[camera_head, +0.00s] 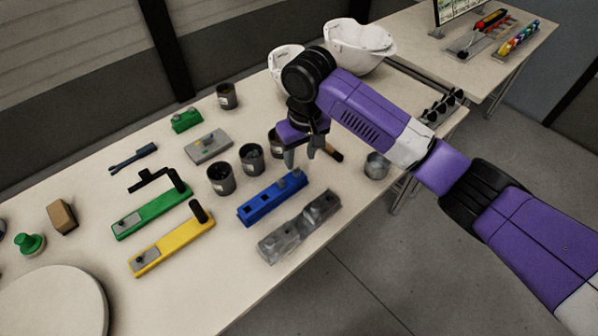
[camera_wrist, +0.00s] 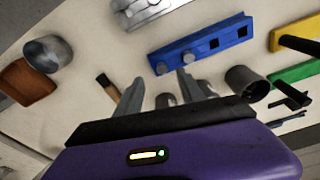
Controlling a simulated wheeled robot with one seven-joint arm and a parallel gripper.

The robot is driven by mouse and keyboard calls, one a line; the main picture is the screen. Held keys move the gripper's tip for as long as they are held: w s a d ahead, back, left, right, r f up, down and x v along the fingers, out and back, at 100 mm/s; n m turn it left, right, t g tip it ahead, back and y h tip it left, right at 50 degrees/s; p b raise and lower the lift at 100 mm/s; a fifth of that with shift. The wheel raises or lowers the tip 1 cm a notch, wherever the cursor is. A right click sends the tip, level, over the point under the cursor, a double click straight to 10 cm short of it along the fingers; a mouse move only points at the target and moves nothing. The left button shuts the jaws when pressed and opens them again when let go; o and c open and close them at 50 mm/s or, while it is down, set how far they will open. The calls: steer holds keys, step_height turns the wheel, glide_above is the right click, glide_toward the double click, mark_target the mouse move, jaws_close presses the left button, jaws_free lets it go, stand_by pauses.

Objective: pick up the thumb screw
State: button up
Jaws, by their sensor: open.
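The thumb screw cannot be told apart for sure. Small round grey pieces (camera_wrist: 187,57) sit on one end of the blue fixture (camera_wrist: 222,42); they could be screw heads. In the head view the blue fixture (camera_head: 262,206) lies on the table, just in front of my gripper (camera_head: 303,160). My gripper points down above the table, with its jaws apart and nothing between them. In the wrist view my gripper (camera_wrist: 160,82) has its fingertips near the blue fixture's edge, apparently above the table. Dark cups (camera_head: 252,158) beside it hold small parts that are too small to identify.
A clear grey fixture (camera_head: 300,227) lies in front of the blue one. Green (camera_head: 152,212) and yellow (camera_head: 172,247) fixtures lie left. A metal cup (camera_head: 376,166) and a brown-handled tool (camera_head: 332,151) are right of my gripper. White helmet shells (camera_head: 358,44) stand behind.

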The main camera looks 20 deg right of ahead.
mark_target(297, 171)
steer(key=shift+w+a+f+p, duration=0.1)
steer(key=shift+w+f+p, duration=0.05)
steer(key=shift+f, duration=0.85)
steer(key=shift+w+a+f+p, duration=0.1)
steer(key=shift+w+f, duration=0.1)
steer(key=shift+f, duration=0.85)
steer(key=shift+w+a+f+p, duration=0.1)
steer(key=shift+w+f+p, duration=0.05)
steer(key=shift+f, duration=0.85)
jaws_close()
